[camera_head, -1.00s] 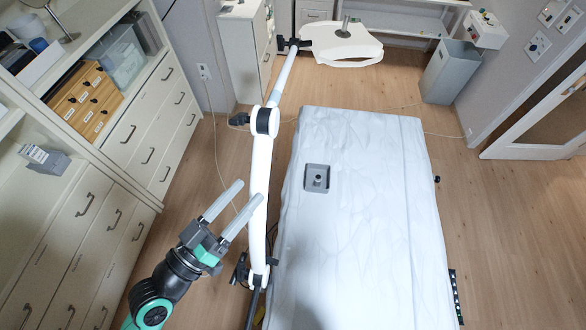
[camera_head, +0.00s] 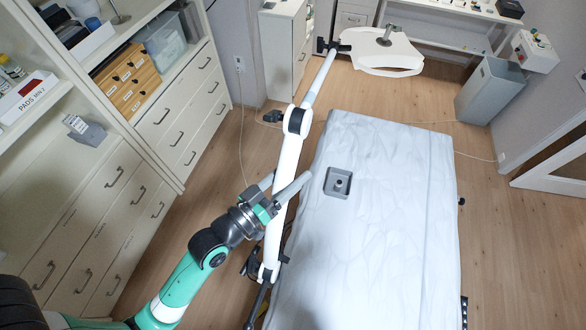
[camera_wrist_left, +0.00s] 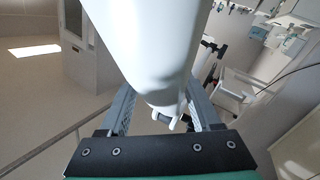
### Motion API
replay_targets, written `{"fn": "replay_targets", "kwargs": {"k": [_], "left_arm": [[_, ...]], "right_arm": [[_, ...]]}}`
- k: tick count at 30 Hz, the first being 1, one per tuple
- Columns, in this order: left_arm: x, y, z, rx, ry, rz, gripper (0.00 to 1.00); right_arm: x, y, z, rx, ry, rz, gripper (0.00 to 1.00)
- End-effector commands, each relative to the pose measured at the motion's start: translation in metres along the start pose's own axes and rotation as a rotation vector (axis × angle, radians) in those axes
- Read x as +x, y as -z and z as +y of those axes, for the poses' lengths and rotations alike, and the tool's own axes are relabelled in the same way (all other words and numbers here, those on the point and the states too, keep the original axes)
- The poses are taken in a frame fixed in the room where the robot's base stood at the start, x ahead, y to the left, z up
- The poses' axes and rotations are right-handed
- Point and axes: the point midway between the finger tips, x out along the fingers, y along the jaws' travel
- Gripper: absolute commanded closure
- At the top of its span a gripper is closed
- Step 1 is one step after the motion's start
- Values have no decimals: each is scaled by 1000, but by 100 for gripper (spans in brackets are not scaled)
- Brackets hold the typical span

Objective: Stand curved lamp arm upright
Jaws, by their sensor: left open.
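The white lamp arm (camera_head: 283,210) rises from a mount beside the couch and runs up to a dark joint, then a thinner section leads to the white lamp head (camera_head: 385,52). The arm leans slightly right in the head view. My left gripper (camera_head: 288,178) is open, with one finger on each side of the lower arm section. In the left wrist view the lamp arm (camera_wrist_left: 155,45) fills the space between the fingers (camera_wrist_left: 163,108). I cannot tell whether they touch it. My right gripper is out of view.
A drawer cabinet (camera_head: 110,215) stands at the left. A grey bin (camera_head: 490,90) is at the far right. The floor between cabinet and couch is mostly clear, with a thin cable.

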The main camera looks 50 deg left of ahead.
Motion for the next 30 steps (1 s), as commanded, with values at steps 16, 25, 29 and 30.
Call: {"fn": "replay_targets", "kwargs": {"k": [16,25,29,30], "left_arm": [[6,0,0,0,0,0,73],[6,0,0,0,0,0,100],[6,0,0,1,0,0,100],[6,0,0,1,0,0,100]], "right_arm": [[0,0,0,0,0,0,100],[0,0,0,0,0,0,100],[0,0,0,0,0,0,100],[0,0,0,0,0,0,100]]}}
